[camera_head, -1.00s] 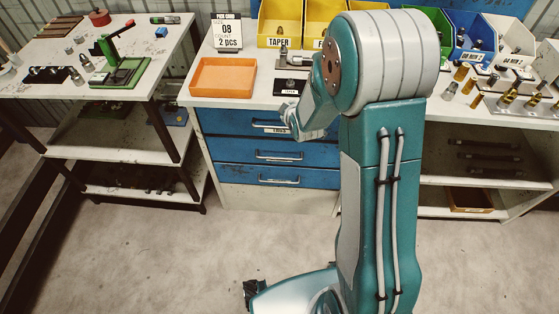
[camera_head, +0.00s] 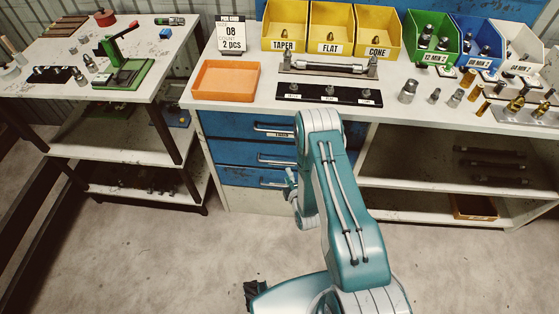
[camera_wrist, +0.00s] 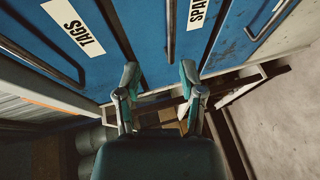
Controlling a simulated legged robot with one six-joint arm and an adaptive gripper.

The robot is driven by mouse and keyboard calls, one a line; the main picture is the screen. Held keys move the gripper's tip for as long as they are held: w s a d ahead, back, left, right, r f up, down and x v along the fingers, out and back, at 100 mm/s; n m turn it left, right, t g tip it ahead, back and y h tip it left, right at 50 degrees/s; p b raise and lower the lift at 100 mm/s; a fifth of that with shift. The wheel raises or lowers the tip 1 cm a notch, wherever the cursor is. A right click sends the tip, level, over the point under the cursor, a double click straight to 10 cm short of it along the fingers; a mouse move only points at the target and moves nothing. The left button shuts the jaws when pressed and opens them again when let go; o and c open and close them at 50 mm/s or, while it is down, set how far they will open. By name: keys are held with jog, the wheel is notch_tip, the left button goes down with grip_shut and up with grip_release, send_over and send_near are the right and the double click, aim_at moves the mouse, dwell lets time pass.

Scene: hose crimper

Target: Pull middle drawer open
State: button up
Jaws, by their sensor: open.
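The middle drawer (camera_head: 232,153) is a blue drawer with a metal bar handle (camera_head: 274,161), in a stack of three under the bench top. It looks shut. In the wrist view, turned on its side, its front (camera_wrist: 150,30) carries a partly cropped label starting "SPA", and its handle (camera_wrist: 169,30) lies ahead, between the lines of my two fingers. My gripper (camera_wrist: 160,84) is open and empty, with a finger on each side. In the head view my gripper (camera_head: 290,184) is low, close to the drawers' right side and partly hidden by my arm. I cannot tell whether it touches anything.
The top drawer (camera_head: 228,124), labelled "TAGS" in the wrist view, and bottom drawer (camera_head: 234,176) look shut. An orange tray (camera_head: 226,81), yellow bins (camera_head: 331,30) and fittings stand on the bench (camera_head: 400,112). Open shelving (camera_head: 440,183) is right; floor in front is clear.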

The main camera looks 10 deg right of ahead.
aim_at(280, 163)
jog(key=shift+n, duration=0.3)
jog(key=x, duration=0.3)
jog(key=f+x, duration=0.1)
jog(key=x, duration=0.5)
jog(key=shift+w+a+f, duration=0.1)
jog(key=shift+w+f, duration=0.1)
jog(key=shift+f, duration=0.3)
grip_shut()
